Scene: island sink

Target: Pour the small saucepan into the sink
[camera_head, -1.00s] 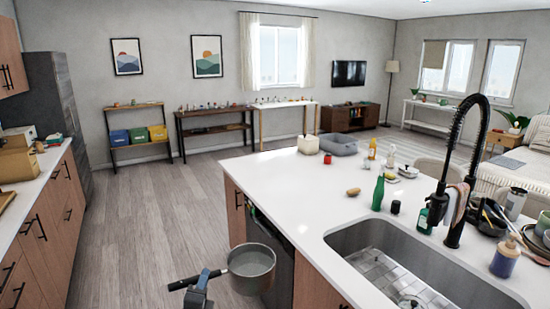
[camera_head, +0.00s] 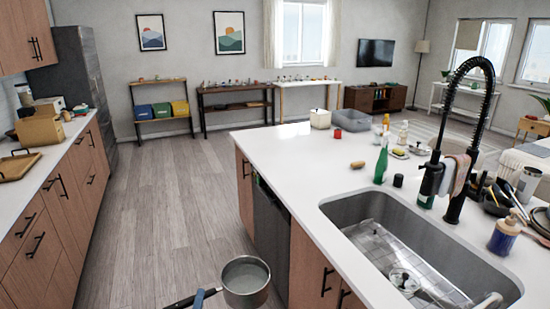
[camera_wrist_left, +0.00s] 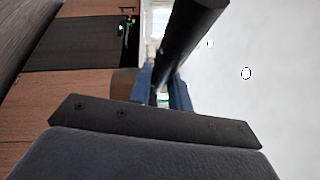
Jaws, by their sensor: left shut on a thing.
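The small grey saucepan (camera_head: 246,283) hangs in the air at the bottom middle of the head view, over the floor in front of the island. It looks about upright; I cannot tell for certain what is inside. My left gripper (camera_head: 199,297) is shut on its dark handle, left of the pan body. In the left wrist view the black handle (camera_wrist_left: 184,42) runs between the blue fingers of the gripper (camera_wrist_left: 163,88). The steel sink (camera_head: 335,211) is set in the island at the right, apart from the pan. My right gripper is not in view.
The black spring faucet (camera_head: 437,170) stands behind the sink. A green bottle (camera_head: 381,165), a soap bottle (camera_head: 505,236) and dishes are near it. The white island top (camera_head: 300,165) has clear room left of the sink. The island's cabinet front stands beside the pan.

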